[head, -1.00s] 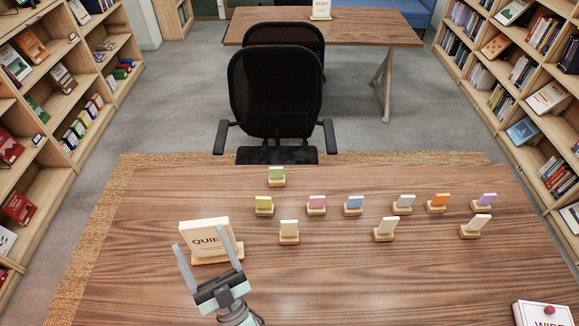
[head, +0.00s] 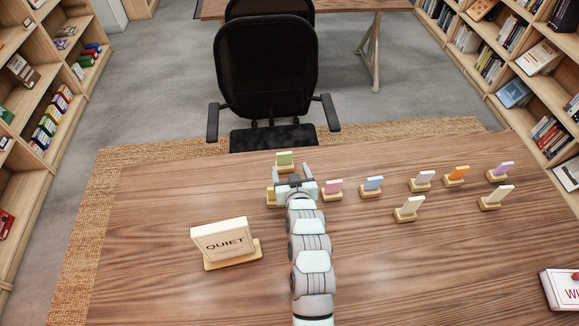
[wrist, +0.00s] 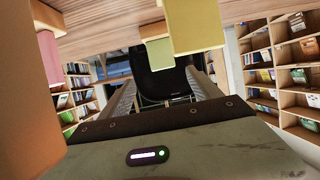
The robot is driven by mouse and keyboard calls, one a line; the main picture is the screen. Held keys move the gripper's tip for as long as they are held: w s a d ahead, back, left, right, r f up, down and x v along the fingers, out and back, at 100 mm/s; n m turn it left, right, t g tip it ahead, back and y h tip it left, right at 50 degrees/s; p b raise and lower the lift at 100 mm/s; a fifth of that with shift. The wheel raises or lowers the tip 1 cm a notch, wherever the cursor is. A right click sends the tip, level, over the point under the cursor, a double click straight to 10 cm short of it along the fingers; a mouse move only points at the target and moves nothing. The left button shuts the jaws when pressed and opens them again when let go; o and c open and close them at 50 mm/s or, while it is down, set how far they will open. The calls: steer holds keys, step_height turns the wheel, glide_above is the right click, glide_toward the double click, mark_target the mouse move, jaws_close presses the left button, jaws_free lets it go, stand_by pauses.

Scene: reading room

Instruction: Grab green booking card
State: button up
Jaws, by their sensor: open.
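The green booking card (head: 285,158) stands upright in a small wooden holder near the table's far edge. It also shows in the wrist view, which looks upside down, as a pale green card (wrist: 160,52) just beyond my fingers. My gripper (head: 294,173) is open and empty, low over the table just in front of the green card. In the wrist view, the card lines up with the gap between the fingers (wrist: 160,82), apart from them.
A yellow card (head: 270,196) stands close at the gripper's left and a pink card (head: 332,188) at its right. Blue, orange, purple and pale cards stand farther right. A QUIET sign (head: 222,238) is at front left. A black chair (head: 266,75) stands beyond the table.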

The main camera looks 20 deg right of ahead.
mark_target(284, 156)
steer(key=x, duration=0.5)
steer(key=shift+w, duration=0.1)
steer(key=shift+b+x, duration=0.7)
steer(key=shift+x, duration=1.9)
steer(key=shift+a+r, duration=0.1)
steer(key=shift+a, duration=0.1)
steer(key=shift+c, duration=0.3)
jaws_close()
